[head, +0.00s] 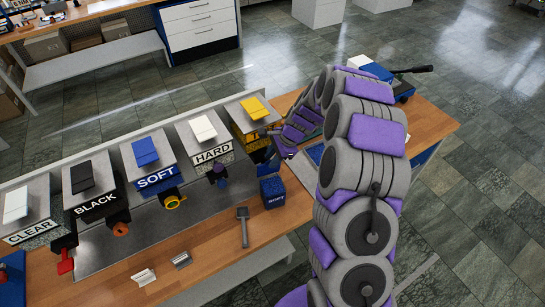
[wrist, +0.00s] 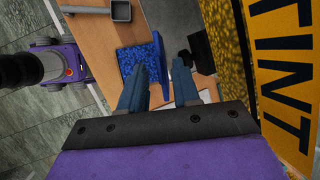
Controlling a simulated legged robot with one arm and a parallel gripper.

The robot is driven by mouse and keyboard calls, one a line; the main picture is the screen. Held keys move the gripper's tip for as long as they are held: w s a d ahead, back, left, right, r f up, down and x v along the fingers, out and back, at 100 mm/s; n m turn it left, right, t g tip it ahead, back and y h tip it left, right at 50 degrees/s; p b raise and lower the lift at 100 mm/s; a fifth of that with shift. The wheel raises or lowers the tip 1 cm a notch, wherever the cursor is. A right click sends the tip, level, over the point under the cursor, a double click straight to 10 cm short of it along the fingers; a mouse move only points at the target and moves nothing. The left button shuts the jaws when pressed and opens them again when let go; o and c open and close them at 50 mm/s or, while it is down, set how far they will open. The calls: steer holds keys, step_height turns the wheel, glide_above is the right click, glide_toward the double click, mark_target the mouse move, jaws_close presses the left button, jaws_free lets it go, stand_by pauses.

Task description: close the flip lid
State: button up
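A small blue box with a SOFT-like label (head: 272,192) stands on the wooden bench, left of my arm. In the wrist view the blue box (wrist: 136,67) shows an open top full of speckled blue granules. A flat blue panel, which looks like its flip lid (wrist: 158,62), stands raised along the box's right side. My gripper (wrist: 160,92) is open and empty, its two blue fingers apart. The lid appears beyond and between the fingertips; contact cannot be told. In the head view my gripper (head: 272,148) is partly hidden beside the yellow-lidded TINT bin (head: 250,119).
Bins labelled HARD (head: 211,152), SOFT (head: 157,180), BLACK (head: 96,204) and CLEAR (head: 30,232) line the bench to the left. A grey long-handled tool (head: 243,226) lies left of the blue box. The TINT label (wrist: 285,75) is close on the gripper's right.

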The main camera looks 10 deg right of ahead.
steer(key=shift+c, duration=0.4)
jaws_close()
steer(key=shift+f, duration=0.1)
stand_by(1.0)
